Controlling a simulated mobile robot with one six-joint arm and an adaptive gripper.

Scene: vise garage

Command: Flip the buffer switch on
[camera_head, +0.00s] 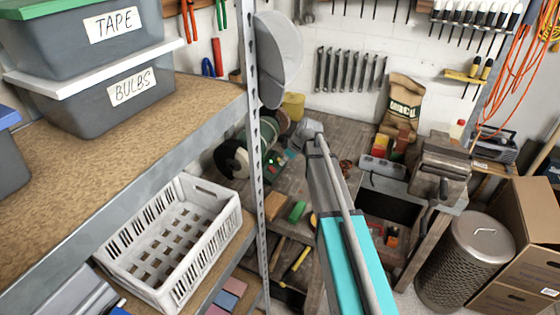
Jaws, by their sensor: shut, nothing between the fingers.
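The buffer (268,130) is a dark green machine on the workbench, behind the metal shelf post. My arm reaches up from the bottom of the picture. My gripper (300,137) is at its far end, close to the right side of the buffer in the picture. It is shut and empty. I cannot tell whether it touches the buffer.
The shelf post (259,190) stands just left of my arm. A white basket (178,240) is on the lower left shelf. A vise (440,172), a metal bin (466,258) and cardboard boxes (518,240) are at right. A paper sack (402,104) stands on the bench.

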